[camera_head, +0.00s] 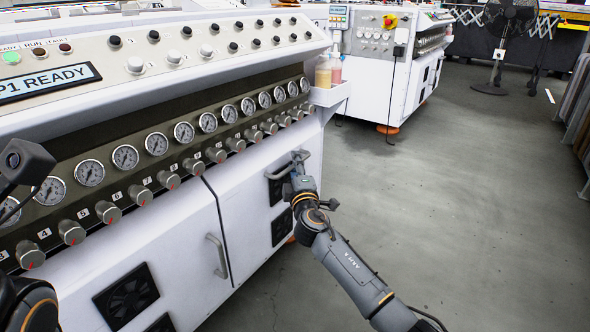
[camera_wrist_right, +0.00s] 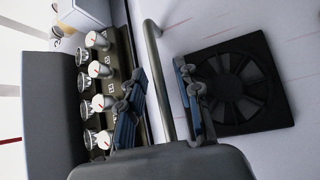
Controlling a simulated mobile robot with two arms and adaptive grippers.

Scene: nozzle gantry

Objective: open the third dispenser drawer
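I see no part clearly marked as a dispenser drawer. My right gripper (camera_head: 298,163) reaches the far right end of the white machine (camera_head: 255,190), at a metal handle (camera_head: 303,155) on its front door. In the right wrist view, the gripper (camera_wrist_right: 163,100) is open, with one finger on each side of the grey handle bar (camera_wrist_right: 158,75). The fingers stand apart from the bar, which runs between them. The palm housing hides the bar's lower end. Only dark parts of my left arm show at the left edge of the head view; its fingers do not show.
Above the doors runs a row of gauges (camera_head: 184,131) and knobs (camera_head: 193,166). A second door handle (camera_head: 217,256) sits lower left. A black fan vent (camera_wrist_right: 238,85) is beside the gripper. A shelf with bottles (camera_head: 329,90) juts out at the right. The floor there is clear.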

